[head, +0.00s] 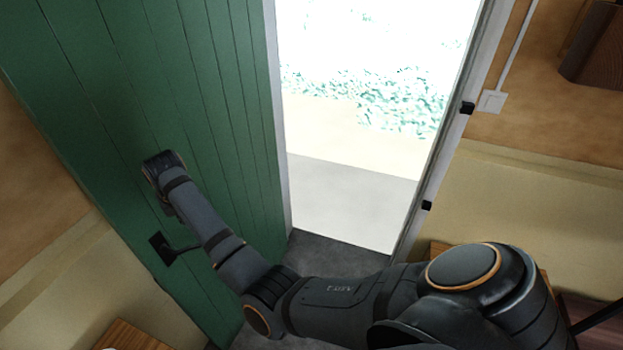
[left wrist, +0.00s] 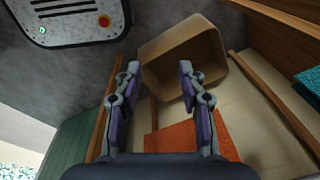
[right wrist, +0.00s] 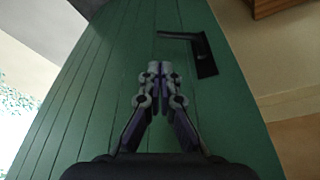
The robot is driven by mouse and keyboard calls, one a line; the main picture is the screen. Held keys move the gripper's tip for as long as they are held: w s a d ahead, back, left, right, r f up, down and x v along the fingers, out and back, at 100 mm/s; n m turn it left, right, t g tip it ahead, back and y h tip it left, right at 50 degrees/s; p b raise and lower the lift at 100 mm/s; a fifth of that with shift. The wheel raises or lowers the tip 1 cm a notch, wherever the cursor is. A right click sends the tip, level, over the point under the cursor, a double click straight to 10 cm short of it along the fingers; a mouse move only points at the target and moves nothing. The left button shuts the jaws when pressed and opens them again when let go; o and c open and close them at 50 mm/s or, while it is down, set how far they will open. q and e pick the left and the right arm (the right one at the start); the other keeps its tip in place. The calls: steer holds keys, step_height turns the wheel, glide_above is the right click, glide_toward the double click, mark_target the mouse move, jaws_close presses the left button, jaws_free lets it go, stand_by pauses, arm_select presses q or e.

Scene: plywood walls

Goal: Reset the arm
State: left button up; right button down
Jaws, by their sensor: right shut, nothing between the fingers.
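My right arm crosses the head view from the lower right to the green door (head: 150,100), which stands open beside a bright doorway. In the right wrist view my right gripper (right wrist: 165,66) is shut and empty, its fingertips together in front of the green door (right wrist: 110,75). The black door handle (right wrist: 205,55) is just right of the fingertips; I cannot tell if they touch the door. The handle also shows in the head view (head: 162,247), below my right wrist. My left gripper (left wrist: 160,68) is open and empty in the left wrist view, and outside the head view.
The doorway (head: 345,195) opens onto bright ground. A white switch (head: 491,101) is on the wall to its right. In the left wrist view a tan open box (left wrist: 185,60) and an orange mat (left wrist: 185,140) lie beyond my left fingers, with wooden rails (left wrist: 275,85) to the right.

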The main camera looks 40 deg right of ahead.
steer(key=shift+s+d+r, duration=0.2)
steer(key=shift+s+r, duration=0.1)
steer(key=shift+s, duration=0.15)
steer(key=shift+s+d+r, duration=0.2)
steer(key=shift+s+r, duration=0.05)
steer(key=shift+s, duration=0.15)
steer(key=s+d+f+b, duration=0.2)
steer(key=s+f, duration=0.3)
steer(key=f, duration=0.9)
steer(key=s+d+f+g+b, duration=0.1)
steer(key=s+d+f+b, duration=0.2)
steer(key=f, duration=1.1)
steer(key=s+d+f+b, duration=0.15)
steer(key=s+f, duration=0.45)
steer(key=f, duration=0.8)
steer(key=s+d+f+b, duration=0.4)
steer(key=s+f, duration=1.1)
steer(key=s+d+f+b, duration=0.1)
steer(key=s+d+f, duration=0.1)
steer(key=s, duration=0.5)
steer(key=s+d+f, duration=0.2)
steer(key=s+f, duration=0.2)
steer(key=s, duration=0.4)
steer(key=s+d+f+g+b, duration=0.1)
steer(key=s+d+f, duration=0.2)
steer(key=s, duration=0.5)
steer(key=shift+s+f+n+h+b, duration=0.15)
steer(key=shift+f+n+h+b, duration=0.15)
steer(key=shift+f+n, duration=0.1)
